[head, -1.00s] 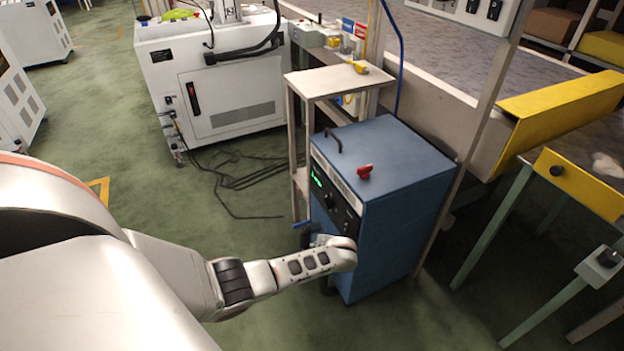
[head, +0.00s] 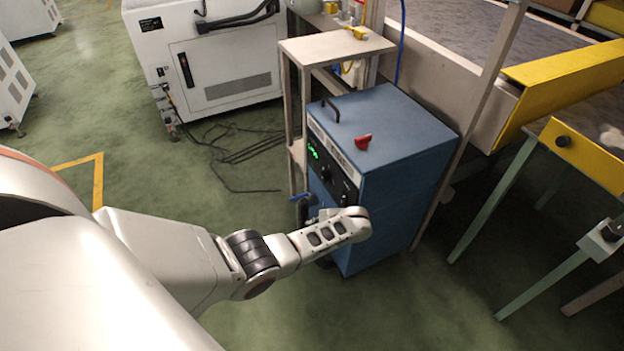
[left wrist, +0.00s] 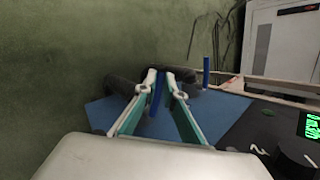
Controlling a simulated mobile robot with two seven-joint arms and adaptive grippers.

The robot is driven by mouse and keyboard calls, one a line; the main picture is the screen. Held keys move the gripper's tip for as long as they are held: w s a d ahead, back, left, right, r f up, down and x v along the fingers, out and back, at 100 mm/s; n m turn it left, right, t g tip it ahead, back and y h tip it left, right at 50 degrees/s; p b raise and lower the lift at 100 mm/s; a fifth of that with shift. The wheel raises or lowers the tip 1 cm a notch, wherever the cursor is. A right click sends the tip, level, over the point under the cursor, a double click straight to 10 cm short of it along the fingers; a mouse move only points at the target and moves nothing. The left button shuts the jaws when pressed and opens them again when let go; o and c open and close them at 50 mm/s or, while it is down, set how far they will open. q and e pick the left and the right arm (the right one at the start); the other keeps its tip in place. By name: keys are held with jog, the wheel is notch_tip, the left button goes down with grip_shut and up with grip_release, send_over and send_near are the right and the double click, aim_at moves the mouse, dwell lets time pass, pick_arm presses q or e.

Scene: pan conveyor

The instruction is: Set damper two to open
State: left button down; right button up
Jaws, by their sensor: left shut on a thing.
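The blue cabinet (head: 385,135) stands right of centre in the head view, with a dark front panel carrying a green display (head: 313,149) and knobs. My left gripper (left wrist: 160,86) is at the cabinet's front, low on the panel side. Its teal-lined fingers are shut on a blue lever (left wrist: 156,94), which shows upright between them in the left wrist view. A second blue lever (left wrist: 206,72) stands apart to the right. A black knob (left wrist: 294,162) and a marking like a 2 (left wrist: 258,150) show at lower right. My wrist hides much of the cabinet's lower front in the head view.
A small stand (head: 330,48) is directly behind. A white machine (head: 225,65) with floor cables (head: 235,150) is at the back. Green floor on the left is clear.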

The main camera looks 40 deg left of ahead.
pick_arm(q)
jog(key=c, duration=2.1)
grip_release()
jog(key=shift+c, duration=0.2)
jog(key=v, duration=1.2)
jog(key=shift+s, duration=0.1)
